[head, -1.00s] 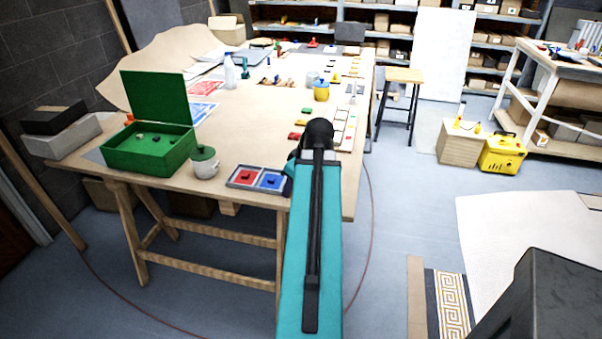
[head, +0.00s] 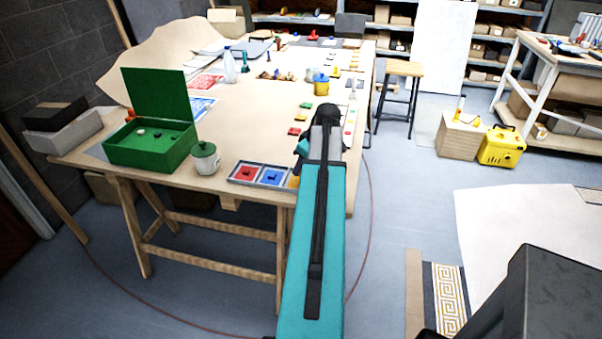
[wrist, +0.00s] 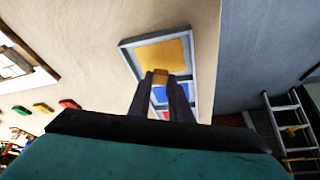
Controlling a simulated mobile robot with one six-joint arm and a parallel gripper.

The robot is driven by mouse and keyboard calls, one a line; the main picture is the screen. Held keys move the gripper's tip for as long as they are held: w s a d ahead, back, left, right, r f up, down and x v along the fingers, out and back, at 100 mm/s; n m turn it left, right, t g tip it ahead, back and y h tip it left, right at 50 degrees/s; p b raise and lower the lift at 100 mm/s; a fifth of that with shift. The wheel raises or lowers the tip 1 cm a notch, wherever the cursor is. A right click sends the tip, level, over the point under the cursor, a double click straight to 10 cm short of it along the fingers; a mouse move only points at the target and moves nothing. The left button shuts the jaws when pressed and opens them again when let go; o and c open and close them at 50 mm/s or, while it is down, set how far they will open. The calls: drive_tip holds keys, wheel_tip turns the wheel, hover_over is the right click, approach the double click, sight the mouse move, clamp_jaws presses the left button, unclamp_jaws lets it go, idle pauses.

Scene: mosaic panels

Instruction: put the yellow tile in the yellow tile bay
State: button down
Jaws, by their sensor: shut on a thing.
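In the wrist view my gripper (wrist: 161,80) is shut on a small orange-yellow piece, the yellow tile (wrist: 160,76), between its fingertips. The tile overlaps the near edge of the large yellow bay (wrist: 161,52) of a grey-framed tray (wrist: 127,52). I cannot tell whether it touches the bay or hangs above it. The blue bay (wrist: 158,95) lies partly hidden behind the fingers. My arm hides most of the yellow bay (head: 293,182) there.
A green lidded box (head: 145,153) and a pale jar (head: 205,159) stand left of the tray. Several small coloured tiles (head: 300,117) lie farther back. The tray is near the table's front right edge.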

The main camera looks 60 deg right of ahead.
drive_tip(key=shift+f, duration=0.15)
idle(0.3)
drive_tip(key=shift+f+p, duration=0.75)
drive_tip(key=shift+f, duration=0.9)
drive_tip(key=shift+f, duration=0.15)
drive_tip(key=c, duration=1.6)
unclamp_jaws()
drive_tip(key=shift+c, duration=0.2)
drive_tip(key=shift+r, duration=0.3)
drive_tip(key=b+v, duration=0.2)
drive_tip(key=v, duration=0.9)
drive_tip(key=shift+s+r+b, duration=0.15)
drive_tip(key=shift+r+b, duration=0.2)
drive_tip(key=shift+r, duration=0.05)
drive_tip(key=shift+s, duration=0.1)
